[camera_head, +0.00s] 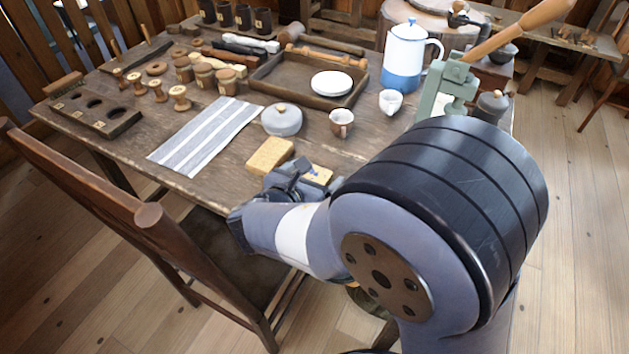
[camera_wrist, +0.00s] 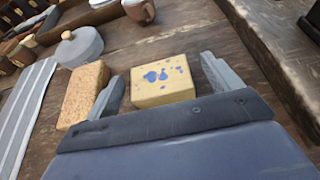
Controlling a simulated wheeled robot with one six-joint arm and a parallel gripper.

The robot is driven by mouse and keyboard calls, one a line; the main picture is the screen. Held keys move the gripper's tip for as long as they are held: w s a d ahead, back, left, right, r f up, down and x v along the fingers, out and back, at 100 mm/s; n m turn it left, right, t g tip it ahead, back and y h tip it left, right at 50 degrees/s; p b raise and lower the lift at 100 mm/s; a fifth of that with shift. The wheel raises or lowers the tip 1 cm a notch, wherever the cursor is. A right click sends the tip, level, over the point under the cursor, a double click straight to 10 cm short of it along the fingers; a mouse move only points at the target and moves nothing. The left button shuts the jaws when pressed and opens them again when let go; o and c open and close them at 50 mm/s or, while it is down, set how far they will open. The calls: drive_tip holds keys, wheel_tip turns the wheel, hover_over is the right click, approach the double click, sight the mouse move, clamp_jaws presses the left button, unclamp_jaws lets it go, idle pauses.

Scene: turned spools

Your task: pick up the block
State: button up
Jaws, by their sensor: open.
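A pale yellow block with blue spots on top (camera_wrist: 162,88) lies on the wooden table, seen in the wrist view between and just ahead of my gripper's two fingers (camera_wrist: 163,72). My gripper is open, with one finger on each side of the block; I cannot tell whether they touch it. In the head view the same block (camera_head: 320,174) is partly hidden behind my gripper (camera_head: 292,180). A speckled tan, cork-like block (camera_head: 270,155) lies to its left; it also shows in the wrist view (camera_wrist: 84,93), beside the left finger.
On the table (camera_head: 225,190), a grey lidded pot (camera_head: 282,121), a brown mug (camera_head: 342,123) and a white cup (camera_head: 390,101) stand behind the blocks. A striped cloth (camera_head: 207,133) lies left. A wooden chair (camera_head: 100,190) stands at the table's near side.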

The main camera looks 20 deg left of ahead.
sight(318, 172)
drive_tip(key=shift+x, duration=1.6)
drive_tip(key=shift+f, duration=0.15)
drive_tip(key=shift+c, duration=0.3)
drive_tip(key=c, duration=1.1)
